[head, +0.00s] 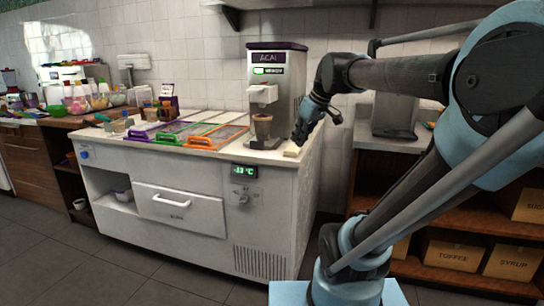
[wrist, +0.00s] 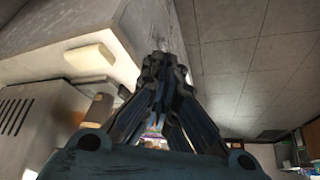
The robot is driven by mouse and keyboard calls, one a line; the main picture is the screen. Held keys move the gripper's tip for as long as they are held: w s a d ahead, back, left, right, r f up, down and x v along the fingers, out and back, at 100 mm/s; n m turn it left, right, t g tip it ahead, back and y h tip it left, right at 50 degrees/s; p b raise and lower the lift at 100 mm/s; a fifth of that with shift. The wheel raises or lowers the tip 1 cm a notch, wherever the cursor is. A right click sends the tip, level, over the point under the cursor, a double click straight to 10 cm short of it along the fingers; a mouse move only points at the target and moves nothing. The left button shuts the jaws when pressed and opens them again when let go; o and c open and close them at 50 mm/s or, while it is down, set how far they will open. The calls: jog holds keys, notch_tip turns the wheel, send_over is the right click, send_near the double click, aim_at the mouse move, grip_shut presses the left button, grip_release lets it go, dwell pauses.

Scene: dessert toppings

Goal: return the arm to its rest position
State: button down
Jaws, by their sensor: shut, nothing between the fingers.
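My arm reaches across from the right side of the head view. My gripper (head: 302,136) points down just past the right corner of the white freezer counter (head: 190,190), close to the acai machine (head: 277,85). In the wrist view my gripper (wrist: 165,65) has its fingers together and nothing between them. A small pale block (head: 292,151) lies on the counter just below and left of the gripper. It also shows in the wrist view (wrist: 90,58), apart from the fingers.
A cup (head: 262,127) stands under the machine's spout. Lids with purple, green and orange (head: 203,141) frames cover the counter. Wooden shelves with boxes (head: 452,254) stand at the right. The tiled floor (head: 60,255) is clear in front.

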jog(key=s+d+f+m+g+h, duration=0.1)
jog(key=s+d+f+m, duration=0.3)
jog(key=s+f, duration=0.4)
jog(key=s+d+f+m+g+h, duration=0.1)
jog(key=s+d+f+m, duration=0.3)
jog(key=f, duration=1.1)
jog(key=s+d+h, duration=0.1)
jog(key=s+d, duration=0.1)
jog(key=s, duration=0.2)
jog(key=shift+s+h, duration=0.35)
jog(key=shift+h, duration=0.05)
jog(key=shift+w+f, duration=0.2)
jog(key=shift+w, duration=0.25)
